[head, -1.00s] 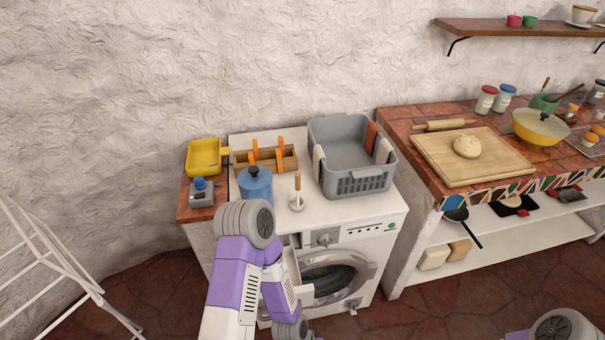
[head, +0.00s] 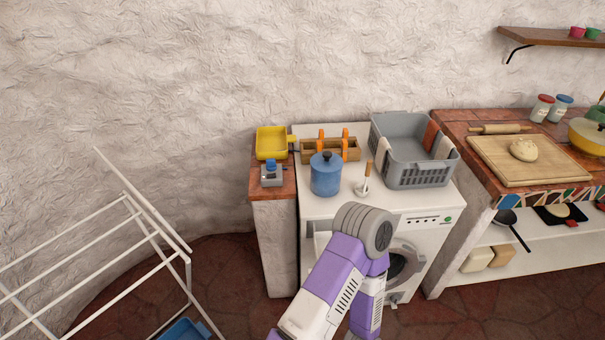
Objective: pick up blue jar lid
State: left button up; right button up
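A blue jar (head: 326,178) stands upright on the white washing machine top, with its blue lid (head: 325,159) and dark knob seated on it. Another jar, clear with a blue lid (head: 565,99), stands at the back of the tiled counter on the right. A purple and white arm of mine reaches up from the bottom, in front of the washing machine. Its elbow-like joint is below and right of the blue jar. Neither gripper shows in the head view.
A grey laundry basket (head: 398,171), a wooden box with orange handles (head: 347,155) and a wooden-handled tool (head: 366,180) stand near the jar. A white drying rack (head: 150,228) stands on the left floor.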

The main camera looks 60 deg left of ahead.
aim_at(327, 161)
jog(key=k, duration=0.4)
jog(key=u, duration=0.85)
